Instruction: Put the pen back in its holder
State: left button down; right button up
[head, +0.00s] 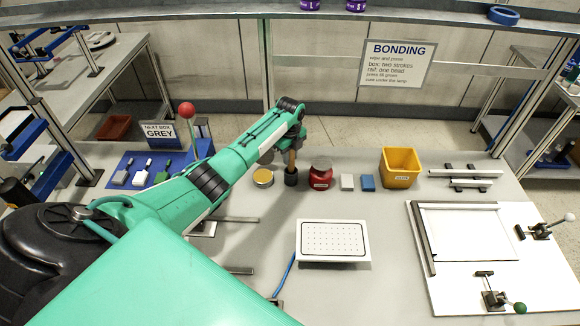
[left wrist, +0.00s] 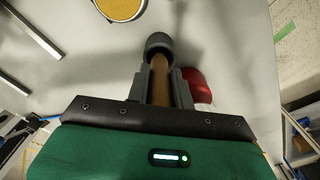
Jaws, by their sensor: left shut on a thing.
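My left gripper (head: 292,148) comes in from the left and points down over the middle of the table. It is shut on the pen (head: 291,160), a brown shaft that also shows between the fingers in the left wrist view (left wrist: 159,78). Directly below the pen is the dark round holder (head: 290,177), which also shows at the shaft's far end in the left wrist view (left wrist: 159,44). The pen's lower end meets or overlaps the holder; I cannot tell how deep it sits. My right gripper is not in view.
A red tin (head: 320,174) stands close right of the holder, a yellow-topped tin (head: 263,178) close left. White and blue blocks (head: 367,183) and a yellow bin (head: 400,168) stand further right. A white dotted plate (head: 333,241) lies in front.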

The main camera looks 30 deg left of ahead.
pick_arm(q)
notch_tip(320, 180, down, 4)
jog(key=b, duration=0.3)
jog(key=shift+f, duration=0.15)
jog(key=c, duration=1.2)
grip_release()
